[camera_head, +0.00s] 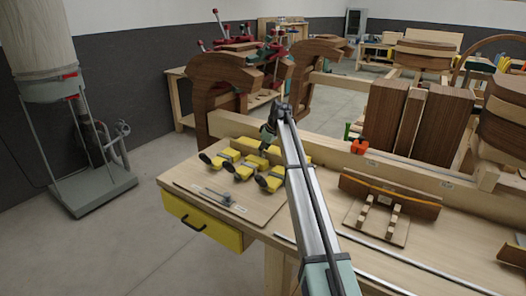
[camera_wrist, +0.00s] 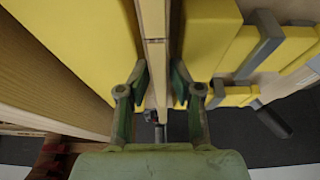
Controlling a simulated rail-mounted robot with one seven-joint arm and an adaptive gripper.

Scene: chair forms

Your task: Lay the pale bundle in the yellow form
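The pale bundle (camera_wrist: 154,45) is a long narrow wooden strip with visible layers in the wrist view. It runs from the top edge down between the fingers of my gripper (camera_wrist: 160,85). The fingers stand close on both sides of it; whether they press on it I cannot tell. Yellow form surfaces (camera_wrist: 75,45) lie to its left and right (camera_wrist: 207,35). How deep the bundle sits between them is unclear. In the head view my gripper (camera_head: 267,136) is low over the bench, right behind the yellow pieces (camera_head: 243,168). The bundle cannot be made out there.
Yellow clamps with dark handles (camera_wrist: 270,115) stick out at the right of the wrist view. A small board with wooden pegs (camera_head: 378,220) lies on the bench to the right. Tall brown curved forms (camera_head: 222,82) stand behind. A yellow drawer (camera_head: 200,224) is below the bench top.

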